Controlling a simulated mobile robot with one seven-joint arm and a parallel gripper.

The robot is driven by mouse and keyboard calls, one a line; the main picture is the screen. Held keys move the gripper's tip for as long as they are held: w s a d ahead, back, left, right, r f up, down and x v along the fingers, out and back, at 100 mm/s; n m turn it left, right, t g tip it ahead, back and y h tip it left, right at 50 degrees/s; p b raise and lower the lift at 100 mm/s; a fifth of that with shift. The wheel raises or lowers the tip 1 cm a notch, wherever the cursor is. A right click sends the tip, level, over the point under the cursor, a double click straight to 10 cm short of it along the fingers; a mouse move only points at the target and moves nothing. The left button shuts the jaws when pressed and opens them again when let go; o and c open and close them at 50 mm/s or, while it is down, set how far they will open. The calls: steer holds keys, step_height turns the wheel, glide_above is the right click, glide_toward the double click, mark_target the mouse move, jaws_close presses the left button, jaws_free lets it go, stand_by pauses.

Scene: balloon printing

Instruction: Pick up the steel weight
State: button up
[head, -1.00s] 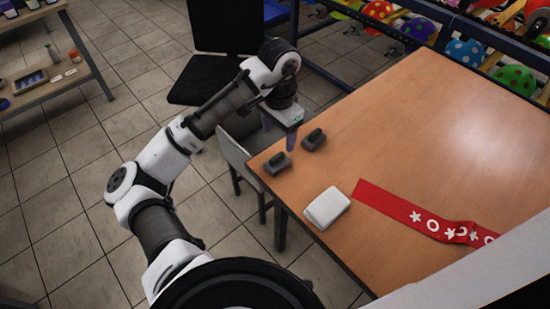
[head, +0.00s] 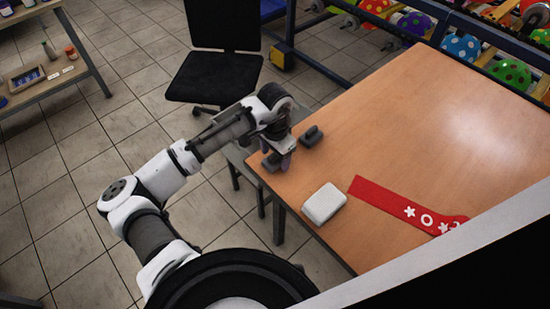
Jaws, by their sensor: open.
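Two dark grey steel weights with raised knob handles sit at the left corner of the wooden table. The nearer weight (head: 269,163) is partly hidden by my gripper. The farther weight (head: 312,137) stands in clear view just to the right and behind. My gripper (head: 285,161) is open and points down at the nearer weight. Its visible finger overlaps the right side of that weight in the picture. I cannot tell whether the finger touches it or whether the weight lies between the fingers.
A white block-like pad (head: 324,203) lies near the table's front edge. A red strip with white shapes (head: 408,207) lies to its right. The wooden table (head: 420,130) is bare toward the back. A black chair (head: 214,76) stands behind the arm, and a grey stool (head: 238,153) beside the table.

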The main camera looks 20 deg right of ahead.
steer(key=shift+c, duration=0.3)
steer(key=c, duration=1.3)
steer(key=shift+r, duration=0.1)
steer(key=shift+c, duration=0.2)
